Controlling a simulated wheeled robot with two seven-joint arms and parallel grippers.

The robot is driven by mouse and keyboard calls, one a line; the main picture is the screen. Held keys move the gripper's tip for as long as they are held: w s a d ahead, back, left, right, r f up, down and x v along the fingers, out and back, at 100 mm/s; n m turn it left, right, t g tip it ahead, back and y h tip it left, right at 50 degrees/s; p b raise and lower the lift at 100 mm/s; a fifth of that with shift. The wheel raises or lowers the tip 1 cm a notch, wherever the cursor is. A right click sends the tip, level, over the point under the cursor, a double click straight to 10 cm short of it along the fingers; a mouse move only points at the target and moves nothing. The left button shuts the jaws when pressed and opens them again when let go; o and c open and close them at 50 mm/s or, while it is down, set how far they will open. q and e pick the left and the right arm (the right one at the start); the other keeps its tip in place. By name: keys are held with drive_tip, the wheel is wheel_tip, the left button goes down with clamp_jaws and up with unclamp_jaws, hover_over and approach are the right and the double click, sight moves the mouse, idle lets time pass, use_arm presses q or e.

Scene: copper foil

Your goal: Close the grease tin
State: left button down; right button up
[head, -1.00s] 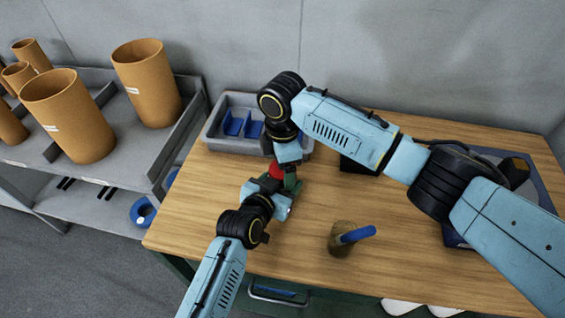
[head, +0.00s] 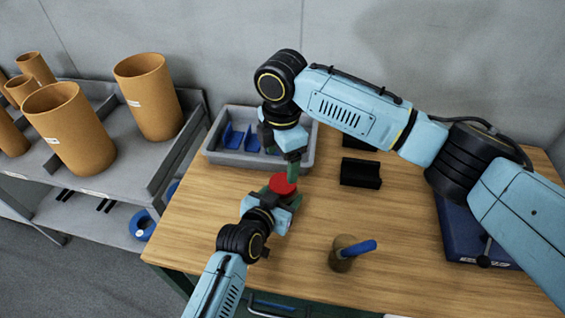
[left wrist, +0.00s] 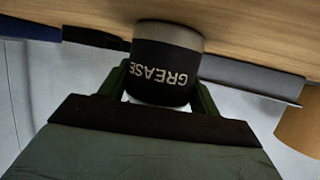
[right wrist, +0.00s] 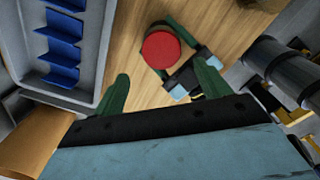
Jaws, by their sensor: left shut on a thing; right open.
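The grease tin (left wrist: 166,68) is dark with a white GREASE label and stands on the table, upside down in the left wrist view. My left gripper (head: 282,192) is shut around its side. The red lid (head: 283,184) sits on top of the tin and also shows as a red disc in the right wrist view (right wrist: 161,50). I cannot tell whether it is fully tight. My right gripper (head: 293,170) is open and empty, just above and behind the lid. Its green fingers in the right wrist view (right wrist: 163,88) are apart from the lid.
A grey bin with blue dividers (head: 213,155) stands behind. A pot with a blue-handled tool (head: 343,258) is at the front right. Black blocks (head: 361,174) and a blue case (head: 470,240) lie on the right. A shelf with orange cylinders (head: 150,100) is at left.

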sight(283, 182)
drive_tip(key=shift+d+r+n, duration=0.15)
drive_tip(key=shift+r+n, duration=0.45)
drive_tip(key=shift+f, duration=0.1)
drive_tip(key=shift+f, duration=3.95)
drive_tip(key=c, duration=1)
drive_tip(key=m, duration=0.3)
